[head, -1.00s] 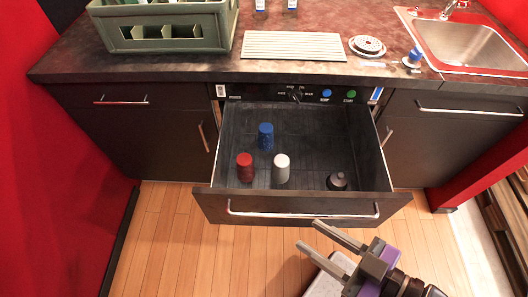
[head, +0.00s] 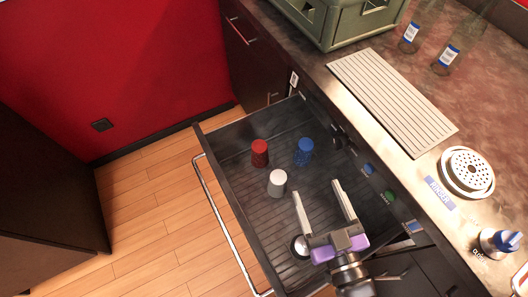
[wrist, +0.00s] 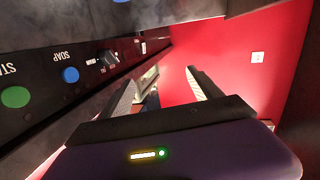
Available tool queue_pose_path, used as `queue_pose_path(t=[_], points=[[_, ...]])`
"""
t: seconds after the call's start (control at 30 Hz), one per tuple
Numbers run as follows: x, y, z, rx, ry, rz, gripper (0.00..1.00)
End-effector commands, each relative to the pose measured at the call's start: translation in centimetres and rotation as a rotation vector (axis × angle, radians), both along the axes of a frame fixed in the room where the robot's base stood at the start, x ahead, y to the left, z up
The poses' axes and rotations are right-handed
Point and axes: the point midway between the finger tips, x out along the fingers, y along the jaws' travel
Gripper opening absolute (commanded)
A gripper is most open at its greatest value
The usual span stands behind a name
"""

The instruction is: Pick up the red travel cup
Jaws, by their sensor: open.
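The red travel cup (head: 260,153) stands upright in the open drawer (head: 222,143), toward its far end in the head view. A blue cup (head: 304,151) stands to its right and a white cup (head: 277,183) stands in front of it. My gripper (head: 318,190) is open and empty, over the near part of the drawer, with its fingers pointing toward the cups. It is apart from the red cup. The wrist view shows both open fingers (wrist: 163,88); I cannot make out the red cup there.
A dark round-based item (head: 300,247) with a light top sits in the drawer beside my gripper. The counter (head: 350,110) with a drain board (head: 393,100) runs along the right. A control panel with knobs and buttons (wrist: 70,75) lies close in the wrist view.

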Motion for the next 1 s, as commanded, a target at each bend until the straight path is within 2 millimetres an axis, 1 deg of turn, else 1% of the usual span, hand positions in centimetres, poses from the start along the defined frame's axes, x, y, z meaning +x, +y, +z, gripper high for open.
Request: queue_pose_path(t=[0.03,0.07,0.1,0.17,0.2,0.3,0.4,0.5,0.6,1.0], points=[[1.9,1.4,-0.8,-0.002,0.007,0.018,0.73],[2.9,2.2,-1.2,-0.004,0.012,0.027,0.73],[4.3,2.8,-3.2,-0.016,0.053,0.028,0.73],[6.4,4.2,-5.5,-0.027,0.106,0.034,0.73],[7.8,5.2,-6.9,-0.034,0.142,0.037,0.73],[10.7,7.6,-9.9,-0.049,0.225,0.040,0.73],[12.8,9.7,-12.0,-0.061,0.292,0.039,0.73],[14.1,11.3,-13.2,-0.066,0.339,0.038,0.73],[14.8,12.3,-13.9,-0.070,0.367,0.037,0.73],[17.8,13.7,-15.5,-0.072,0.379,0.035,0.73]])
